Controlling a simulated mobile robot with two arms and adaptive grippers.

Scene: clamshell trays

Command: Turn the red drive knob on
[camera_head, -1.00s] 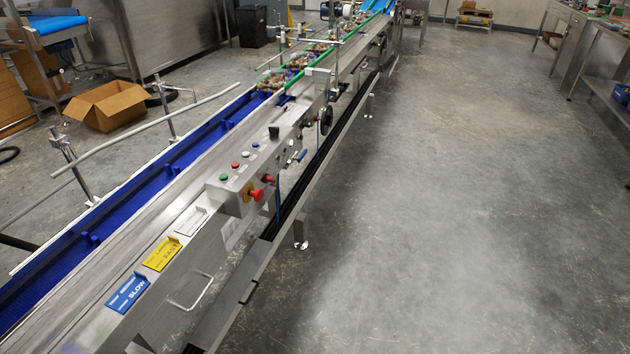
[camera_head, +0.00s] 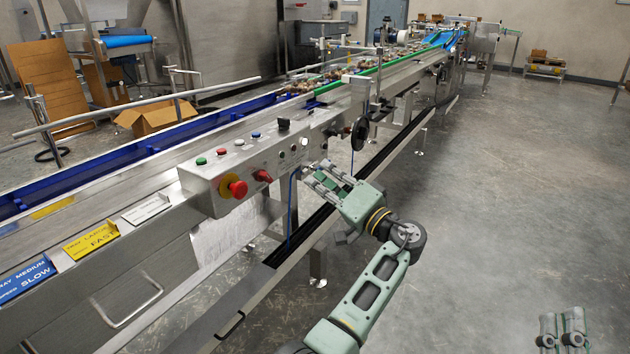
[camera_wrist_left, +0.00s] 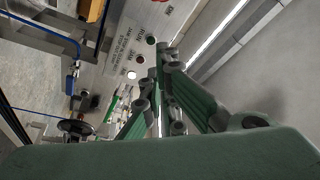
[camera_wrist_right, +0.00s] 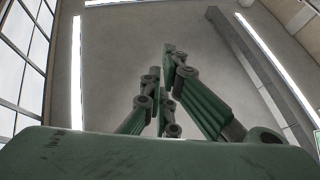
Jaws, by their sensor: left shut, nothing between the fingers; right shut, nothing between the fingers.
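The red drive knob (camera_head: 262,176) sits on the front face of the steel control box (camera_head: 214,195), just right of the red emergency stop button (camera_head: 235,188) with its yellow collar. My left gripper (camera_head: 315,178) is shut and empty. It is to the right of the knob and apart from it, in front of the conveyor's side. The left wrist view shows its closed fingers (camera_wrist_left: 162,62) before a panel with labels and small buttons; I cannot make out the knob clearly there. My right gripper (camera_head: 561,319) is shut and empty at the bottom right, far from the box.
Green, red, white and blue buttons and a black switch (camera_head: 284,125) line the box top. A black handwheel (camera_head: 361,134) stands farther along. Yellow (camera_head: 92,241) and blue (camera_head: 26,278) signs and a metal handle (camera_head: 128,305) are at lower left. The floor at right is clear.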

